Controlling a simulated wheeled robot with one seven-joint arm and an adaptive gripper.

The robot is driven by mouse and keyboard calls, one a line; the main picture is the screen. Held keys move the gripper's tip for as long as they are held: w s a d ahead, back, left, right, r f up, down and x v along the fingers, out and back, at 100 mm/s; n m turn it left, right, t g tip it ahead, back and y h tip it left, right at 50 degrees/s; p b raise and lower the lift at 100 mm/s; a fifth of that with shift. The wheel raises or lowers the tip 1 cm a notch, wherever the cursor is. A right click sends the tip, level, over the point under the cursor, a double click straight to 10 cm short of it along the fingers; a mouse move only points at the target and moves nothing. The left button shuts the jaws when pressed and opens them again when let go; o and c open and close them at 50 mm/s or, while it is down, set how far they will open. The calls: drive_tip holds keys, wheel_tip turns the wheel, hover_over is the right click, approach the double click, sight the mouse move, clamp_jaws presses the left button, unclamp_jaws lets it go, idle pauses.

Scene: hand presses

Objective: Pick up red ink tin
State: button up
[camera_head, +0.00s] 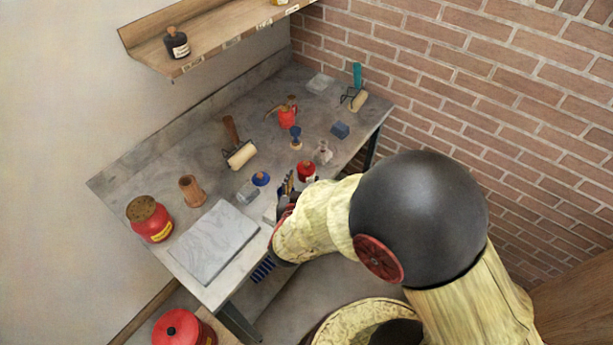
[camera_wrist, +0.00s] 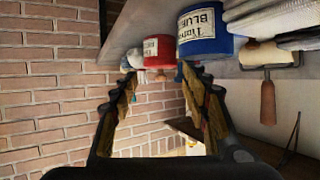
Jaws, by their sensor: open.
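The red ink tin (camera_head: 306,171) stands near the front edge of the grey table, just beyond my gripper in the head view. In the wrist view, which is upside down, the red tin (camera_wrist: 160,52) with a pale label shows ahead between the fingertips. My gripper (camera_wrist: 158,76) is open and empty, its fingers apart and not visibly touching the tin. In the head view my gripper (camera_head: 286,186) is at the table's front edge, partly hidden by my arm. A blue ink tin (camera_wrist: 203,32) stands nearer; its blue top (camera_head: 261,179) is left of my gripper.
A brayer (camera_head: 240,155), a red oil can (camera_head: 287,116), a small bottle (camera_head: 324,152) and a blue block (camera_head: 340,130) are on the table (camera_head: 190,145). A pale slab (camera_head: 214,242) and red jar (camera_head: 150,219) are at left. A brick wall (camera_head: 520,110) is at right.

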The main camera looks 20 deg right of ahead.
sight(305, 170)
drive_tip(key=b+x, duration=0.2)
drive_tip(key=x, duration=0.7)
drive_tip(key=shift+r+b, duration=0.1)
drive_tip(key=shift+b, duration=0.2)
drive_tip(key=shift+s, duration=0.1)
drive_tip(key=shift+c, duration=1.1)
drive_tip(key=c, duration=0.7)
drive_tip(key=shift+r, duration=0.15)
drive_tip(key=shift+c, duration=0.7)
